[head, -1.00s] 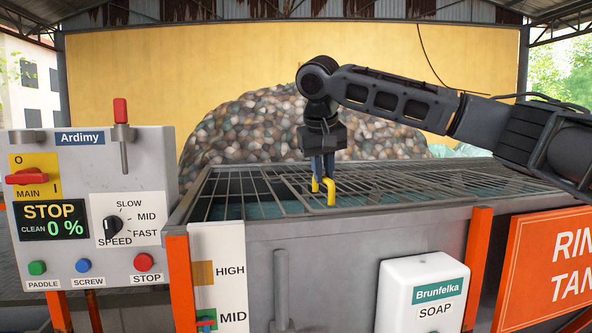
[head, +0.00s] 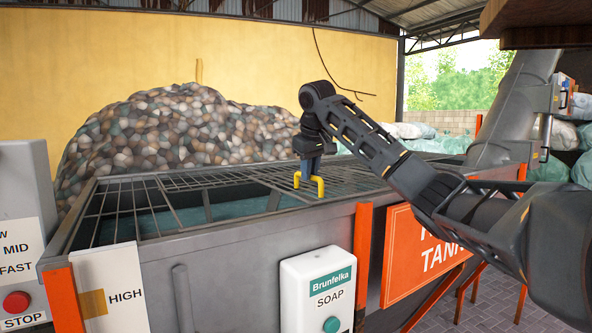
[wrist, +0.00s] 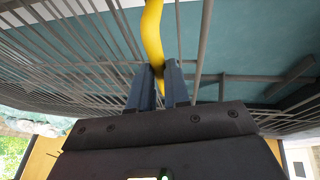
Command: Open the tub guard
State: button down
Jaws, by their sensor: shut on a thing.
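The tub guard (head: 350,176) is a grey metal grille over the open top of the grey tub (head: 235,255). It appears to lie about level with the rim. A yellow handle (head: 319,188) stands on the guard near its front edge. My gripper (head: 308,170) points down from above and is shut on the yellow handle. In the wrist view the two dark fingers (wrist: 158,88) close around the yellow bar (wrist: 152,32), with grille bars on both sides and teal water beneath. The gripped part of the handle is hidden between the fingers.
A white soap dispenser (head: 318,290) is fixed to the tub's front. A control panel (head: 22,235) stands at left, an orange sign (head: 425,252) at right. A slanted grey tube (head: 515,105) rises at the tub's right end. A pile of caps (head: 175,135) lies behind.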

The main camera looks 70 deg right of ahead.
jog(key=shift+s+d, duration=0.2)
jog(key=shift+d, duration=0.05)
jog(key=c, duration=1.1)
grip_release()
jog(key=shift+a+r, duration=0.1)
jog(key=v, duration=0.7)
jog(key=shift+r+b, duration=0.25)
jog(key=shift+b, duration=0.15)
jog(key=shift+a, duration=0.15)
